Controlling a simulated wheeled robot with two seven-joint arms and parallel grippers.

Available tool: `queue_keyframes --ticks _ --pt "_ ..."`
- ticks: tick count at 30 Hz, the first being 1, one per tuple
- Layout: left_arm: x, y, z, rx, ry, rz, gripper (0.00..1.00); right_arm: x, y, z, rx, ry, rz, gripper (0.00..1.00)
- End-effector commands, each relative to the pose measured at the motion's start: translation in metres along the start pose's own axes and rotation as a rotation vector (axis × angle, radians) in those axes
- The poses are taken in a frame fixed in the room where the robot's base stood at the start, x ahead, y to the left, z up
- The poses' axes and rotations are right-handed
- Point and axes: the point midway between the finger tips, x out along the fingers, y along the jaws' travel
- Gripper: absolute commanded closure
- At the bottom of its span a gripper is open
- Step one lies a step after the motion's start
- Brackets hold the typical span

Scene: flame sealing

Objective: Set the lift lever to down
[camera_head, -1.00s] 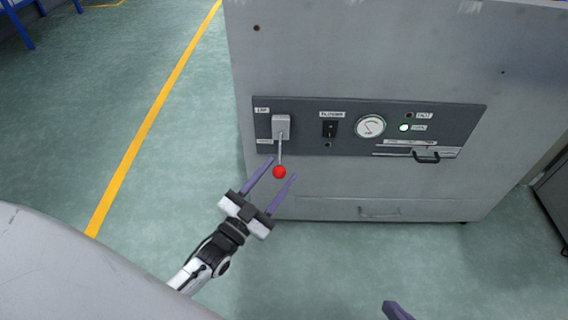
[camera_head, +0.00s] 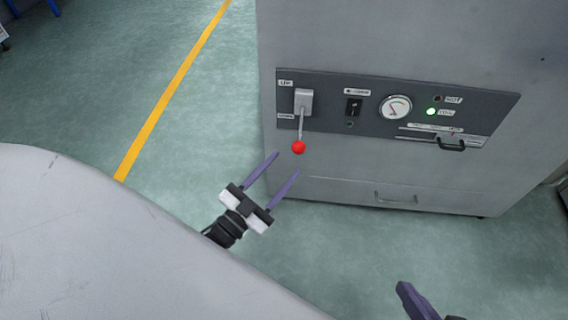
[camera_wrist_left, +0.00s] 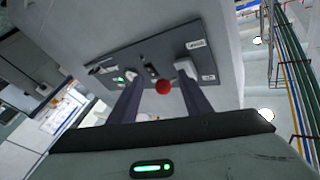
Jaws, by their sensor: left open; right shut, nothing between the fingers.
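The lift lever (camera_head: 300,124) hangs from a grey block on the machine's panel, with UP and DOWN labels to its left. Its shaft points downward and its red ball knob (camera_head: 298,147) sits below the DOWN label. My left gripper (camera_head: 287,162) is open, just below and in front of the knob in the head view, apart from it. In the left wrist view the red knob (camera_wrist_left: 163,87) appears between the two purple fingers, beyond them. My right gripper (camera_head: 404,290) shows only partly at the bottom edge, with purple fingers together.
The dark panel (camera_head: 380,120) also carries a black switch (camera_head: 353,107), a round gauge (camera_head: 396,108), a lit green lamp (camera_head: 431,112) and a slider handle (camera_head: 451,145). A drawer handle (camera_head: 396,197) sits lower. A large grey surface (camera_head: 90,230) fills the lower left.

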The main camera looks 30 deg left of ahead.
Motion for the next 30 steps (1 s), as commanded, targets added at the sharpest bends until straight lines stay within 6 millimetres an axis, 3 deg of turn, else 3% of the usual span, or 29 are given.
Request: queue_keyframes --ticks 1,2,23,30 --pt "-0.004 0.003 0.009 0.000 -0.002 0.000 0.56 0.023 0.005 0.031 0.013 -0.049 0.001 1.00" --pt "-0.006 0.003 0.009 0.000 -0.001 0.000 0.56 0.023 0.005 0.031 0.013 -0.049 0.001 1.00" --pt "-0.007 0.003 0.009 0.000 0.001 0.000 0.56 0.021 0.004 0.028 0.015 -0.044 -0.002 1.00" --pt "-0.007 0.003 0.009 0.000 0.001 0.000 0.56 0.007 -0.011 0.003 0.038 0.020 -0.044 1.00"
